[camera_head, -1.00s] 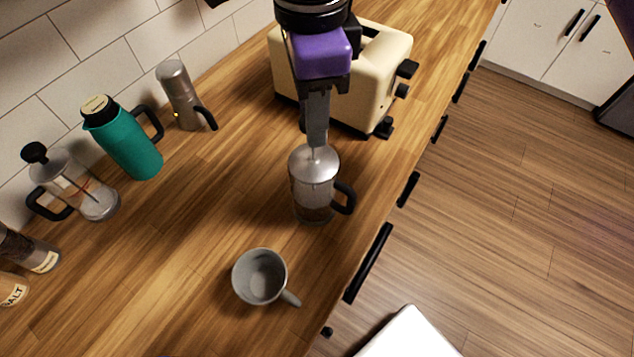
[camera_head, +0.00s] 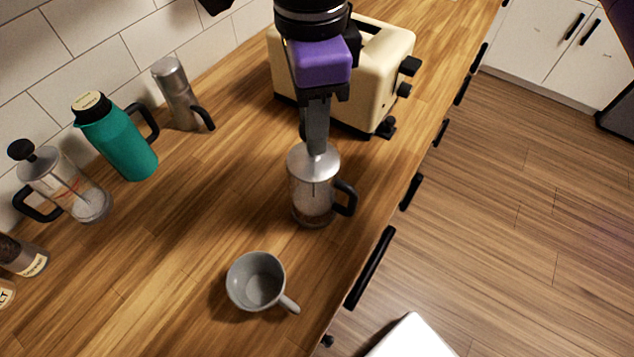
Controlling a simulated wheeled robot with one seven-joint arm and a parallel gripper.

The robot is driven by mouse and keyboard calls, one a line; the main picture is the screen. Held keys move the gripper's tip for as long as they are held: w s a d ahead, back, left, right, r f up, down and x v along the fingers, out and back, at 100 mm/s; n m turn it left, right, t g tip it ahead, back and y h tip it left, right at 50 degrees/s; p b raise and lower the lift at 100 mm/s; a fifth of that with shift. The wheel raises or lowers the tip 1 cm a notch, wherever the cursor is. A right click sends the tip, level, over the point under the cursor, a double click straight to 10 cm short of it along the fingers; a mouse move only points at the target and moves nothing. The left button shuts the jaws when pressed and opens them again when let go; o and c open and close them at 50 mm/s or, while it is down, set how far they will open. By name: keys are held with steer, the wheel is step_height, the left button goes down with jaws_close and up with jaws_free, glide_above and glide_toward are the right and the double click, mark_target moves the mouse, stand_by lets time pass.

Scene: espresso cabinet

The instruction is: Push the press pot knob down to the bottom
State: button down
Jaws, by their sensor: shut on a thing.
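The press pot (camera_head: 309,199) stands upright on the wooden counter, with a glass body, a domed silver lid and a black handle on its right. My gripper (camera_head: 317,150) points straight down above the lid, with its fingertips very close to the lid top. It is shut on the press pot knob, which the fingers hide. I cannot tell whether the fingertips touch the lid. Something brownish shows low in the glass.
A grey mug (camera_head: 256,281) stands in front of the pot near the counter edge. A cream toaster (camera_head: 378,85) is close behind my gripper. A second press pot (camera_head: 62,184), a teal jug (camera_head: 117,139) and a metal moka-like pot (camera_head: 176,92) stand along the tiled wall.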

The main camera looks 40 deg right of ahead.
steer(key=shift+f+b, duration=1.35)
steer(key=c, duration=0.9)
jaws_free()
steer(key=shift+c, duration=0.2)
steer(key=shift+r, duration=0.15)
steer(key=shift+r+p, duration=1.95)
steer(key=shift+r, duration=2)
